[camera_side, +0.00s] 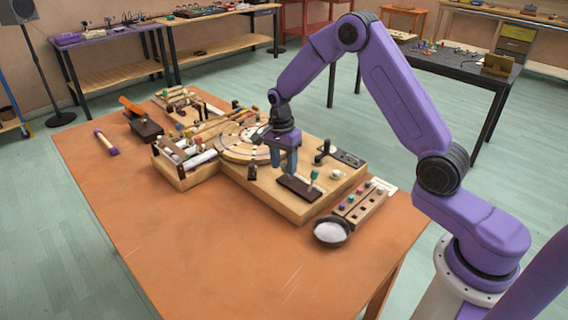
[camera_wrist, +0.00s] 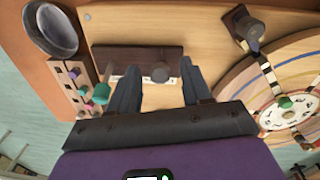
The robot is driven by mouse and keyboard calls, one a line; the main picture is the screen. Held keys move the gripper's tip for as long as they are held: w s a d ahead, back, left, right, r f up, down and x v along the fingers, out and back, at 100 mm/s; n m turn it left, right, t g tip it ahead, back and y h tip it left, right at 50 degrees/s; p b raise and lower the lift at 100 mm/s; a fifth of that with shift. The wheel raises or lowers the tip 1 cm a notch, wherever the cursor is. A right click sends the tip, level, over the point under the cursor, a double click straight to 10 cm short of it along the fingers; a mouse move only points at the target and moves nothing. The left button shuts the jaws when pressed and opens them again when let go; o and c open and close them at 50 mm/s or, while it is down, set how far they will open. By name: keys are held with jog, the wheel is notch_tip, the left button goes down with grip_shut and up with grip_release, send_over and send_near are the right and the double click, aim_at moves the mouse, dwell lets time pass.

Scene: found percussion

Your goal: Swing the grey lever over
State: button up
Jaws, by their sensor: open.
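A dark brown lever base (camera_side: 300,189) lies on the wooden board, and it also shows in the wrist view (camera_wrist: 112,54) with a pale marked slot. A grey round knob (camera_wrist: 160,73), which looks like the top of the grey lever, stands over this base between my fingers in the wrist view. In the side view I cannot make it out behind the fingers. A teal-knobbed lever (camera_side: 314,175) stands at the base's right end; its knob (camera_wrist: 101,92) is just outside my left finger in the wrist view. My gripper (camera_side: 284,166) is open and points down, its fingertips (camera_wrist: 160,67) either side of the grey knob; contact is unclear.
A black knobbed post (camera_side: 322,152) and a striped round disc (camera_side: 243,147) stand close by on the board. A block with coloured pegs (camera_side: 360,208) and a bowl of white material (camera_side: 331,232) sit at the board's near right. The table's left front (camera_side: 180,240) is clear.

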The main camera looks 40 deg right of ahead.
jog(key=shift+f, duration=0.25)
grip_shut()
jog(key=shift+d, duration=0.15)
jog(key=d+y, duration=0.1)
jog(key=y, duration=0.1)
jog(key=d+y, duration=0.1)
jog(key=y, duration=0.1)
jog(key=shift+d+r, duration=0.15)
jog(key=shift+d, duration=0.1)
jog(key=shift+d+f+y, duration=0.15)
jog(key=shift+d+y, duration=0.4)
jog(key=shift+y, duration=0.45)
jog(key=shift+d+f+y, duration=0.1)
jog(key=shift+d+y, duration=0.4)
jog(key=shift+y, duration=0.5)
grip_release()
